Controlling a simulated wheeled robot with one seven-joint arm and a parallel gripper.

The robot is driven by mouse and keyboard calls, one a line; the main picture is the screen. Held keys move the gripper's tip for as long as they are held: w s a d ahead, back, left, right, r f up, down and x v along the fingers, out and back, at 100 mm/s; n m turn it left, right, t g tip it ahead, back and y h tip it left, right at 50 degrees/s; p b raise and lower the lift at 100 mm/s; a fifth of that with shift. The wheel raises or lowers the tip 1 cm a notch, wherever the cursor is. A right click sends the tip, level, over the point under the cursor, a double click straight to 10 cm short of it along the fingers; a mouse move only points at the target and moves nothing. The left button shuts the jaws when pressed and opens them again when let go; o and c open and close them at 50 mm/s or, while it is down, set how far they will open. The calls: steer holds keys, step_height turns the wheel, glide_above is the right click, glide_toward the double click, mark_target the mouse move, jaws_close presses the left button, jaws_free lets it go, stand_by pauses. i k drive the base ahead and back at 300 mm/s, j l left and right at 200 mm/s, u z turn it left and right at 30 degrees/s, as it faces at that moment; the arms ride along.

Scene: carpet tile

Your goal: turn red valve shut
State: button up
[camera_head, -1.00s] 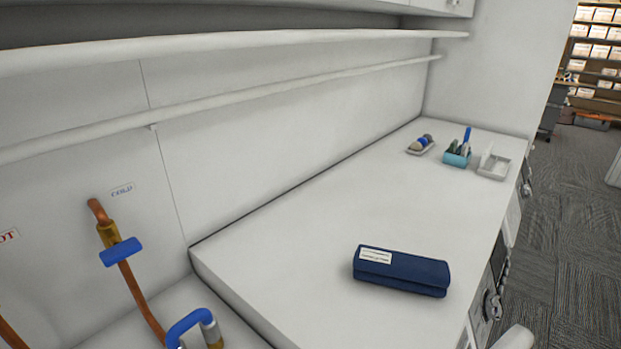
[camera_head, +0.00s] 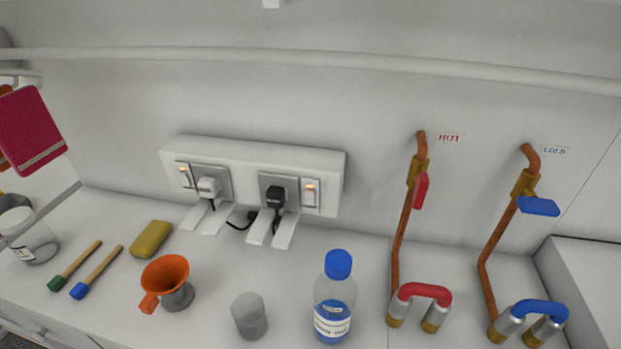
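The red valve lever (camera_head: 421,191) is on a copper pipe (camera_head: 404,232) against the back wall, below a label reading HOT (camera_head: 450,138). The lever is seen edge-on and stands roughly upright, along the pipe's line. To its right, a blue valve lever (camera_head: 538,206) is on a second copper pipe, below a label reading COLD (camera_head: 554,151), and lies across that pipe. My gripper is not in this view.
A red-handled fitting (camera_head: 425,292) and a blue-handled fitting (camera_head: 540,310) stand below the pipes. A blue-capped bottle (camera_head: 335,300), a grey cup (camera_head: 249,316) and an orange funnel (camera_head: 166,281) stand left of them. A rail (camera_head: 330,58) crosses above the valves.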

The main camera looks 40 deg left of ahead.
mark_target(422, 184)
steer(key=u, duration=0.7)
